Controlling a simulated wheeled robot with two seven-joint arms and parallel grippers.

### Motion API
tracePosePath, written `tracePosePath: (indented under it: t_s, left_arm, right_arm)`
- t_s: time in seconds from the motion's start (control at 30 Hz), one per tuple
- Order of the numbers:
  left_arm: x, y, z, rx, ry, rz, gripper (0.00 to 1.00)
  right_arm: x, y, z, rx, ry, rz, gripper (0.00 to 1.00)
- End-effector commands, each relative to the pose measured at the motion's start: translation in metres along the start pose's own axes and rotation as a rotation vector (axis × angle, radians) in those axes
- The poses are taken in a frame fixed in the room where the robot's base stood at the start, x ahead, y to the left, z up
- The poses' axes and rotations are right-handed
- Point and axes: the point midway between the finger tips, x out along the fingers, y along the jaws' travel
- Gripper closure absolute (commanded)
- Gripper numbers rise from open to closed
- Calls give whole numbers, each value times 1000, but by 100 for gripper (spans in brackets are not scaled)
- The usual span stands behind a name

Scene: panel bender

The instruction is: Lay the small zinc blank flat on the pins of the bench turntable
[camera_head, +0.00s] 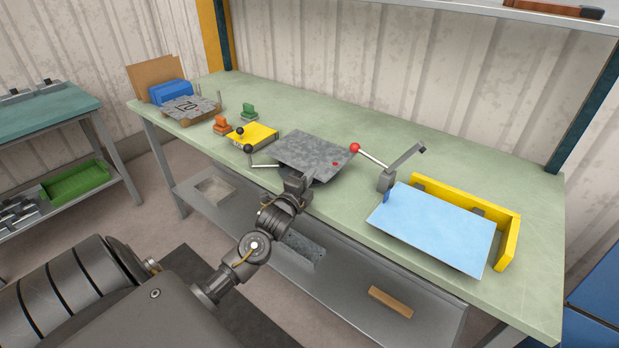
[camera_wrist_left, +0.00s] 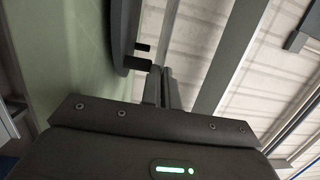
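The small zinc blank (camera_head: 312,150) is a mottled grey sheet with a red dot, in the middle of the bench. My left gripper (camera_head: 297,178) is at its near edge, with the fingers close together on it. In the left wrist view the fingers (camera_wrist_left: 163,88) are nearly together, and the blank shows only as a thin edge. The dark turntable (camera_wrist_left: 124,35) stands beside it with two short pins (camera_wrist_left: 141,56). The pin tips look close to the blank; I cannot tell whether they touch. In the head view the blank hides most of the turntable. My right gripper is out of view.
A lever with a red ball (camera_head: 355,148) and a grey clamp (camera_head: 386,179) stand right of the blank. Farther right a blue sheet (camera_head: 435,228) lies by a yellow stop (camera_head: 508,240). A yellow block (camera_head: 255,134) and marked plate (camera_head: 190,108) are left.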

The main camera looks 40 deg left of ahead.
Motion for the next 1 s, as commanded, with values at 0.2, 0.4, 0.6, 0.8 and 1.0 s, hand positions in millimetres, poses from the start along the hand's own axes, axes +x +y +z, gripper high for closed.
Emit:
tracePosePath:
  t_s: [0.2,0.4,0.6,0.8,1.0]
  left_arm:
    - [-6,28,-6,4,11,61,94]
    - [-8,29,-6,4,11,64,79]
    - [-32,27,-5,3,8,54,76]
    - [-72,15,-4,2,5,29,72]
    - [-100,4,-5,1,6,8,72]
  right_arm:
    - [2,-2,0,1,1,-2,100]
    - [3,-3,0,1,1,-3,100]
    - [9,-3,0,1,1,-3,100]
    - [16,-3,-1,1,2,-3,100]
    - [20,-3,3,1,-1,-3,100]
